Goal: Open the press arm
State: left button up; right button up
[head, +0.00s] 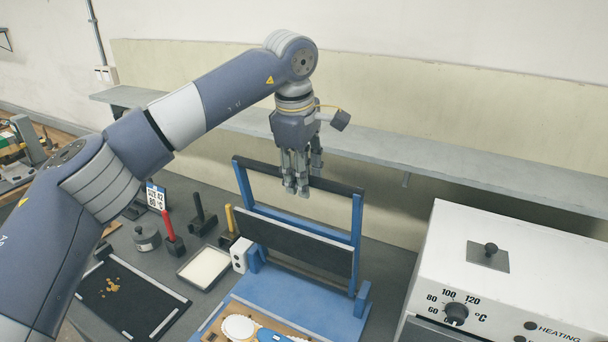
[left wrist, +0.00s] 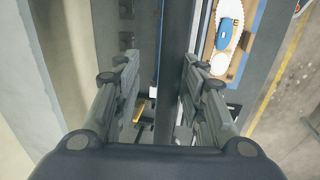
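The press (head: 300,290) has a blue base and a blue upright frame, with a dark bar (head: 337,186) across the top and a black plate (head: 295,247) hung lower between the posts. My left gripper (head: 303,186) points down at the top bar, near its middle. In the left wrist view its fingers are spread, one on each side of the dark bar (left wrist: 172,85), with the right finger nearer to it. I cannot tell whether a finger touches the bar. My right gripper is in neither view.
A white heater box (head: 510,265) with a dial stands at the right. Left of the press are a white tray (head: 205,268), red-, black- and yellow-handled tools, a round metal weight (head: 146,238) and a dark mat (head: 130,300). A grey ledge (head: 450,170) runs behind.

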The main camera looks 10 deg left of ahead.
pick_arm(q)
jog(key=shift+s+r, duration=0.15)
jog(key=shift+r, duration=0.05)
notch_tip(320, 180, up, 12)
jog(key=s, duration=0.2)
jog(key=shift+a+f, duration=0.25)
jog(key=shift+a, duration=0.15)
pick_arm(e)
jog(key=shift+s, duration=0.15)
